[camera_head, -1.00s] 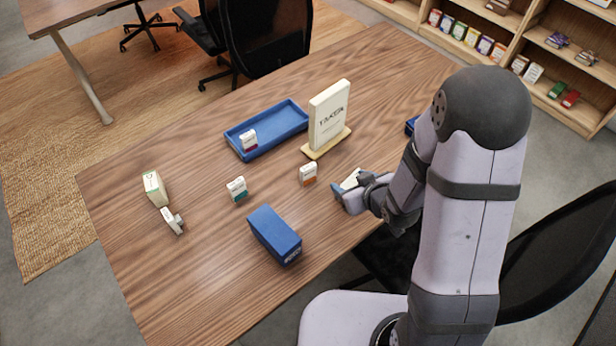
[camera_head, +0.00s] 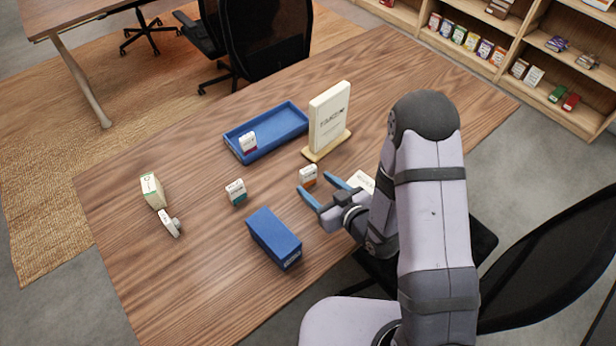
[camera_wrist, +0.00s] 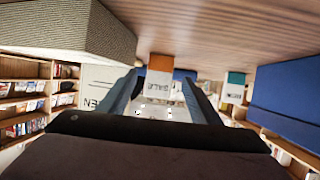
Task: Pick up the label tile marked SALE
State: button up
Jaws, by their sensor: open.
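The SALE tile (camera_head: 308,175) is a small white upright tile with an orange band, standing on the table in front of the sign stand. In the wrist view, which is upside down, its lettering (camera_wrist: 158,87) reads SALE and it shows between the two fingers. My gripper (camera_head: 316,182) is open, its blue fingers pointing at the tile, one to each side. The wrist view also shows the fingers (camera_wrist: 162,88) apart. I cannot tell whether either finger touches the tile.
A teal-banded tile (camera_head: 236,191) stands left of the SALE tile. A blue box (camera_head: 274,238) lies nearer the front edge. A blue tray (camera_head: 282,114) holds another tile (camera_head: 248,142). A sign (camera_head: 330,118) stands behind; a white card (camera_head: 362,182) lies beside my gripper.

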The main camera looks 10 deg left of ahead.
aim_at(310, 179)
jog(key=shift+p+x, duration=0.85)
jog(key=shift+x, duration=1.9)
jog(key=c, duration=1.1)
